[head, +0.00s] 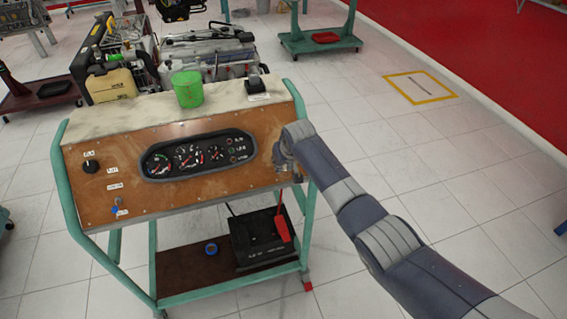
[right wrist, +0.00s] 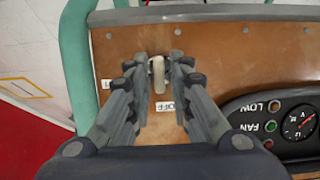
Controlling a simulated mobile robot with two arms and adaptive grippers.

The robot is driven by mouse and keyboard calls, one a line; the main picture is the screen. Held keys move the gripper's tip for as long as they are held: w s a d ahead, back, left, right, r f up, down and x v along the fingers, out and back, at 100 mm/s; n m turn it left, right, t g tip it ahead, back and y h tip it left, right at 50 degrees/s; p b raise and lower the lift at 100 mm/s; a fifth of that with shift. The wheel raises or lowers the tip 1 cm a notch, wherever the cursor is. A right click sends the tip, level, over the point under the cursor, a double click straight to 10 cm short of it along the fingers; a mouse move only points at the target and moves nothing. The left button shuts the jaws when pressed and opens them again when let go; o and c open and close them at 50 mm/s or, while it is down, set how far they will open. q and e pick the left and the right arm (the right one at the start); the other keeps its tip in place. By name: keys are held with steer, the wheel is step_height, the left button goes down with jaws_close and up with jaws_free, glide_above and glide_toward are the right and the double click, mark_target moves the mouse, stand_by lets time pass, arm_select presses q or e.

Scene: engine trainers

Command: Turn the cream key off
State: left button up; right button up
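The cream key (right wrist: 158,75) is on the brown front panel (head: 215,192) of the engine trainer. In the right wrist view it stands lengthwise up and down, with its lower end near a white "OFF" label (right wrist: 165,106). My right gripper (head: 283,158) is at the right end of the panel in the head view, hiding the key there. In the right wrist view its two fingers (right wrist: 157,78) stand on either side of the key, with narrow gaps seeming to show between. The fingers are apart. My left gripper is not in view.
A gauge cluster (head: 198,155) sits mid-panel, with a black knob (head: 91,167) at its left. A green cup (head: 187,89) and a small black item (head: 256,86) stand on the top. A battery (head: 262,240) is on the shelf below. Open floor lies right.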

stand_by(0.3)
steer(key=v, duration=1.2)
stand_by(0.5)
